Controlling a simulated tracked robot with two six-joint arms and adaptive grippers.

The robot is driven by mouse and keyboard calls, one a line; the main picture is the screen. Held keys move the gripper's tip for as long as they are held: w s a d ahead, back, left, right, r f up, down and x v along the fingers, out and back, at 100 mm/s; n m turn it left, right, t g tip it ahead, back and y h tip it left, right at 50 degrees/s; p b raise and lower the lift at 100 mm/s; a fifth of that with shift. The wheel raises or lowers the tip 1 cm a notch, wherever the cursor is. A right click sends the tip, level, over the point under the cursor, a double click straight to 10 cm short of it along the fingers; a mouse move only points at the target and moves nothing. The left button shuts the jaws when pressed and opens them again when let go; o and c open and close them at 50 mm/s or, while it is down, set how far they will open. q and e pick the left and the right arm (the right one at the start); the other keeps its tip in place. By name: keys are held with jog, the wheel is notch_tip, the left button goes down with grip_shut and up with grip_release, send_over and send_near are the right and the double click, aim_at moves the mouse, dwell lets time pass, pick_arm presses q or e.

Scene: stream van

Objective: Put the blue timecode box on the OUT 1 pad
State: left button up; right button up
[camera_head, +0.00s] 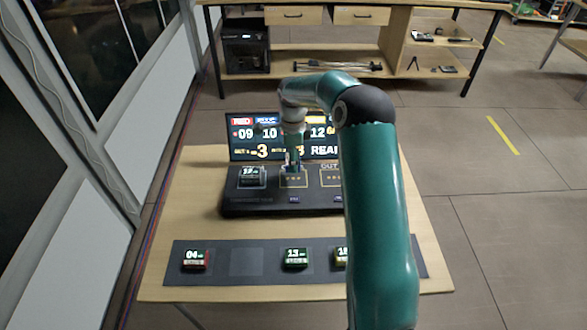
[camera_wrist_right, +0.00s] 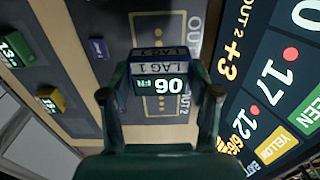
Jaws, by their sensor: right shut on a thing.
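My right gripper (camera_head: 293,166) is over the middle pad of the black console, apparently the OUT 1 pad (camera_head: 293,182). In the right wrist view the gripper (camera_wrist_right: 160,92) is shut on the blue timecode box (camera_wrist_right: 158,68), which has a LAG 1 label and a lit green display. The box is mostly hidden in the head view. I cannot tell whether it touches the pad. The OUT 2 pad (camera_head: 330,179) is to the right, partly behind my arm. My left gripper is not in view.
Another box (camera_head: 252,174) stands on the console's left pad. A lit screen (camera_head: 270,150) rises behind the pads. On the front mat (camera_head: 215,277) are a red box (camera_head: 195,259), a green box (camera_head: 295,257) and a partly hidden yellow box (camera_head: 340,256). One mat slot is empty.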

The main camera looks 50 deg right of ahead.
aim_at(293, 178)
notch_tip(293, 178, down, 5)
jog(key=shift+f+p, duration=0.1)
jog(key=shift+p, duration=0.35)
jog(key=shift+f, duration=0.1)
jog(key=shift+f, duration=0.1)
jog(key=o, duration=1.3)
jog(key=shift+o, duration=0.2)
notch_tip(293, 178, up, 11)
jog(key=shift+f+b, duration=0.1)
jog(key=shift+b, duration=0.75)
jog(key=shift+r, duration=0.75)
